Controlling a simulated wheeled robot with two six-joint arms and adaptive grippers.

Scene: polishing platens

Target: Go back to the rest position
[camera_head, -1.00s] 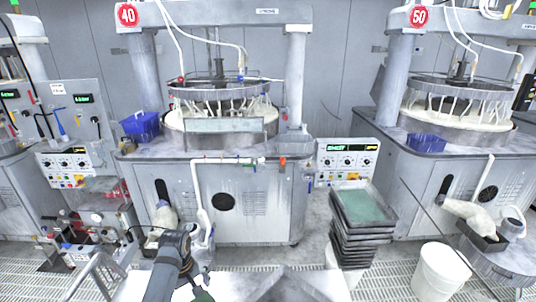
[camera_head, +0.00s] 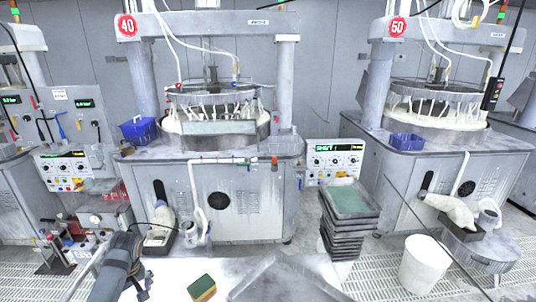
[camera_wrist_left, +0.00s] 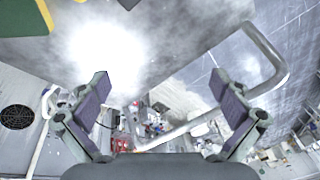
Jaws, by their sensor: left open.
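My left arm comes in at the bottom left of the head view, and its gripper (camera_head: 138,287) is near the lower edge, left of a green and yellow sponge (camera_head: 202,288). The sponge lies on a bright white surface (camera_head: 170,280), apart from the gripper. In the left wrist view the gripper (camera_wrist_left: 168,105) has its two fingers spread wide with nothing between them. A green piece with a yellow edge, likely the sponge (camera_wrist_left: 20,18), shows at that view's top left corner. My right gripper is not in view.
Polishing machine 40 (camera_head: 228,195) stands ahead and machine 50 (camera_head: 450,175) to the right. A stack of dark trays (camera_head: 347,220) and a white bucket (camera_head: 425,265) stand on the floor. A bent metal rail (camera_wrist_left: 265,55) shows near the fingers in the wrist view.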

